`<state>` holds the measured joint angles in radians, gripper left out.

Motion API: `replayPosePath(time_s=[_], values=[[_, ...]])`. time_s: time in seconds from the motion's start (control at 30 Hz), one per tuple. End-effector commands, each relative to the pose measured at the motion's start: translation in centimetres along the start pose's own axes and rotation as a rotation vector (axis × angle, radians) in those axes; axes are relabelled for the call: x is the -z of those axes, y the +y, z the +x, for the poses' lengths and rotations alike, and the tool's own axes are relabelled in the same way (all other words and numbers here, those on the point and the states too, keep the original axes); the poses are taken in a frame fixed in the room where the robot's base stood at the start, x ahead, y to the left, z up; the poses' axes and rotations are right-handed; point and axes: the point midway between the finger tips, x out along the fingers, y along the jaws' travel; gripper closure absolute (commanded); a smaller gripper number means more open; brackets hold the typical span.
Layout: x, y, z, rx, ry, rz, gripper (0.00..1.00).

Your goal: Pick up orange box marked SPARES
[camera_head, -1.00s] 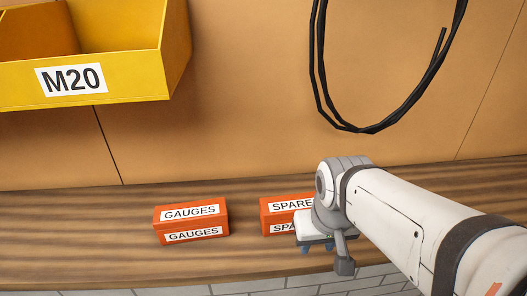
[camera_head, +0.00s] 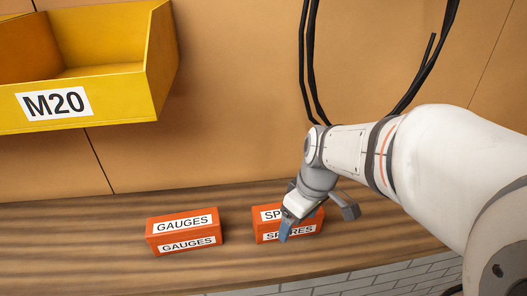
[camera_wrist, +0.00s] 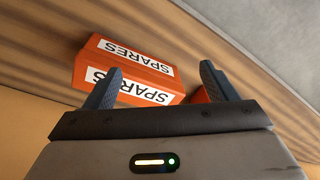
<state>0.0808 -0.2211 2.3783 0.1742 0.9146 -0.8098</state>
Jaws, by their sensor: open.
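The orange SPARES box (camera_head: 265,238) lies on the wooden shelf, right of centre in the head view, with white labels on its top and front. My gripper (camera_head: 284,236) is in front of it in that view and hides part of its labels. In the wrist view the SPARES box (camera_wrist: 104,62) lies beyond and partly between the fingers, mostly toward the left finger. My gripper (camera_wrist: 160,85) is open there, with its two blue-grey fingers apart and nothing held. I cannot tell whether the left finger touches the box.
An orange GAUGES box (camera_head: 150,240) stands left of the SPARES box, with a gap between them. A yellow M20 bin (camera_head: 120,105) hangs at upper left. Black cable (camera_head: 312,80) hangs on the wall behind my arm. Another orange piece (camera_wrist: 201,97) shows by the right finger.

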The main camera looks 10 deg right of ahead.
Motion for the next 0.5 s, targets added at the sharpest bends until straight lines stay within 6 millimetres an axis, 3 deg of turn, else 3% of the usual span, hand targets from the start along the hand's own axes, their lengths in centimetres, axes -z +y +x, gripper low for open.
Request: replayPosePath(time_s=[0.3,0.5], values=[[3.6,4.4,0.4,0.168,0.078,-0.595,0.17],[4.8,6.4,1.3,0.209,0.159,-0.855,0.17]])
